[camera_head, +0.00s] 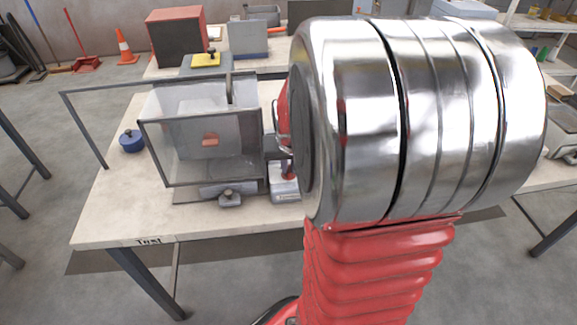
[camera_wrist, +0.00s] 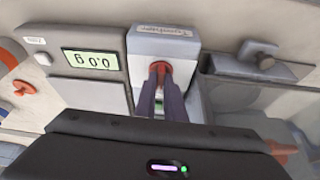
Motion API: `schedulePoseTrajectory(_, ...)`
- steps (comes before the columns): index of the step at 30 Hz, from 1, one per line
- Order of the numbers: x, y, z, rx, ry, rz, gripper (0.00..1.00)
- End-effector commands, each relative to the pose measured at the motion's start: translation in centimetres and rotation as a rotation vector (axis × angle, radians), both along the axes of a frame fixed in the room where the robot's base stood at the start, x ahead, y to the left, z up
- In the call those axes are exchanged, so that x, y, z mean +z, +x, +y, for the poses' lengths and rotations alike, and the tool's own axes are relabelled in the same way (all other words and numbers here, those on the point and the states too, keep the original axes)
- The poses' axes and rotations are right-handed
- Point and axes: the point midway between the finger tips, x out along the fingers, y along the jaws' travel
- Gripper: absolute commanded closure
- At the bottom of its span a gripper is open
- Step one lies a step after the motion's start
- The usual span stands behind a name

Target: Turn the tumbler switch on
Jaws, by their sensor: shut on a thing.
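The tumbler switch is a small red part (camera_wrist: 162,68) on the face of a light box with a printed label (camera_wrist: 165,42) in the wrist view. My gripper (camera_wrist: 160,82) shows its two dark fingers close together on the red part, covering much of it. Which way the switch is tipped cannot be told. In the head view the switch box (camera_head: 285,192) stands on the table just right of the clear chamber. My arm hides most of my gripper there.
The clear chamber (camera_head: 205,165) has a dark frame. A blue weight (camera_head: 131,141) stands left of it. The table's front left (camera_head: 115,215) is clear.

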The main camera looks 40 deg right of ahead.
Motion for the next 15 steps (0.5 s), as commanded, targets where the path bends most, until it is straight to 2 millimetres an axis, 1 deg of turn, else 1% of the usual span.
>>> schedulePoseTrajectory(7, -0.04, 0.07, 0.21, -0.06, 0.003, 0.002, 1.0)
schedulePoseTrajectory(15, -0.05, 0.06, 0.23, -0.08, 0.003, 0.001, 1.0)
